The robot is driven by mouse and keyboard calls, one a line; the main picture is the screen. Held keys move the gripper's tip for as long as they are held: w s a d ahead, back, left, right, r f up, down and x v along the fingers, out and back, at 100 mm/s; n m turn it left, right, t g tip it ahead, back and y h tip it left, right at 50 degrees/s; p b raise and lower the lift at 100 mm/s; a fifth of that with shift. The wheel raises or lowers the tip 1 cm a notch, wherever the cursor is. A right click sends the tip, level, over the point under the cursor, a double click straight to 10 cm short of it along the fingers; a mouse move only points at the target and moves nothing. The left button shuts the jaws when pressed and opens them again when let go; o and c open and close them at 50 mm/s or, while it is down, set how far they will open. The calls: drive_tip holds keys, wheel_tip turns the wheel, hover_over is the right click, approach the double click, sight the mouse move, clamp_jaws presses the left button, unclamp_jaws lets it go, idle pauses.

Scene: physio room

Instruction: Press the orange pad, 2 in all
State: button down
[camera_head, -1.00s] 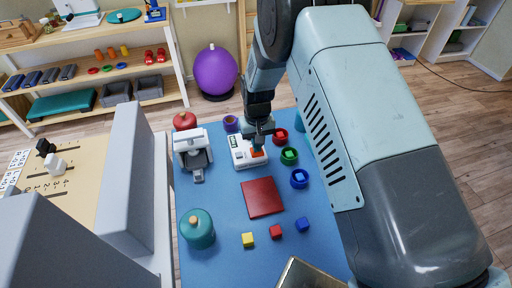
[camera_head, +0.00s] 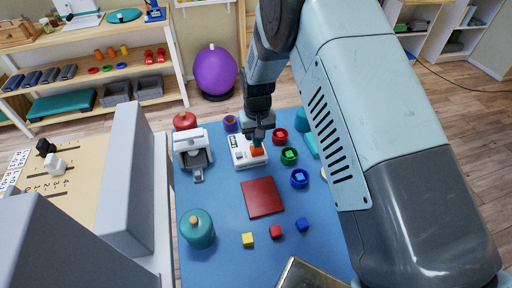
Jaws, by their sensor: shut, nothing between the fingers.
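The orange pad (camera_head: 258,153) sits on the right front part of a white device (camera_head: 242,161) on the blue table. The device also has a small dark display and green marks at its left. My gripper (camera_head: 257,144) is shut and empty, pointing down directly over the pad. Its tips are at or just above the pad's back edge; I cannot tell whether they touch. My gripper hides part of the device's back right corner.
Red, green and blue cups (camera_head: 289,156) stand right of the device. A white and grey machine (camera_head: 192,152) stands to its left. A dark red square (camera_head: 262,197), small cubes (camera_head: 275,231) and a teal jar (camera_head: 198,229) lie in front. The blue table (camera_head: 225,264) is clear between them.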

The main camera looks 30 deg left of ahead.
drive_tip(key=shift+f, duration=0.1)
drive_tip(key=shift+f, duration=1)
drive_tip(key=shift+r, duration=1.1)
drive_tip(key=shift+r, duration=0.1)
drive_tip(key=shift+r, duration=2.95)
